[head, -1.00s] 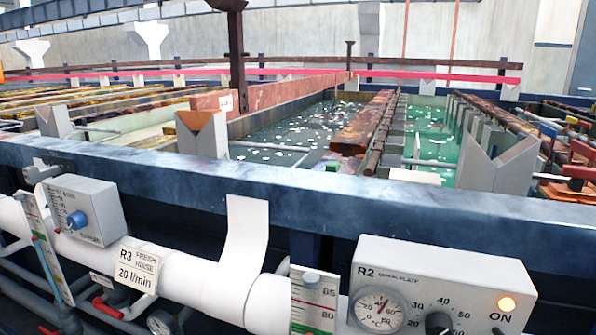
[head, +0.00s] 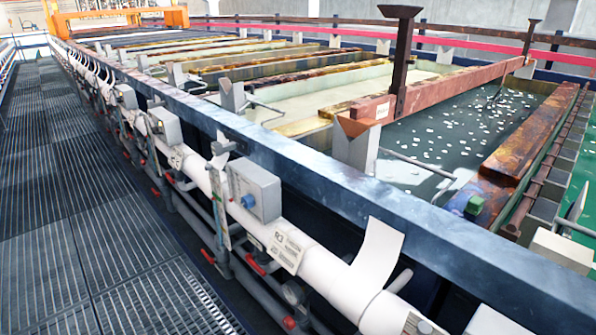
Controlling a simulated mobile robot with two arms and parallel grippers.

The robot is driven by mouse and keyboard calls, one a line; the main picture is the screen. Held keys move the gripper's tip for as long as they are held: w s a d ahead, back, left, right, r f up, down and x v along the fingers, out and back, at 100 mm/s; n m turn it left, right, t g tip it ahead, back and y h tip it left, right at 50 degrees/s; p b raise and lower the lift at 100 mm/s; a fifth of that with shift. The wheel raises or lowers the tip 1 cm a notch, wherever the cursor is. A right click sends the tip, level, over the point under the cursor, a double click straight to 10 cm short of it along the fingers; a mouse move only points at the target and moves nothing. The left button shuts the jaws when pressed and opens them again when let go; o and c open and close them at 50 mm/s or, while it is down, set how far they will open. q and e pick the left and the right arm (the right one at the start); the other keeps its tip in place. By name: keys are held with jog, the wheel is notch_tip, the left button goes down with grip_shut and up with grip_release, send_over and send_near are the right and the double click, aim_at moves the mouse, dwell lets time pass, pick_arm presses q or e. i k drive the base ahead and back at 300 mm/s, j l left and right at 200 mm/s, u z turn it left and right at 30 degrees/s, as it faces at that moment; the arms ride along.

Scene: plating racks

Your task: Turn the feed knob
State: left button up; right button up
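A blue round knob (head: 248,201) sticks out from the front of a light grey control box (head: 262,187) on the near side of the tank line. I cannot read the lettering on this box, so I cannot tell if this is the feed knob. A tilted white R3 label plate (head: 286,251) is on the white pipe (head: 316,262) below and right of it. Another grey box with a knob (head: 163,126) is farther along the line. Neither of my grippers is in view.
A dark grated walkway (head: 70,220) runs along the left and is clear. The blue tank rim (head: 300,165) runs diagonally, with pipes and red valve handles below. An orange frame (head: 118,20) stands at the far end. A white bent sheet (head: 375,255) leans over the pipe.

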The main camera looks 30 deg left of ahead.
aim_at(248, 201)
jog(key=u, duration=1.25)
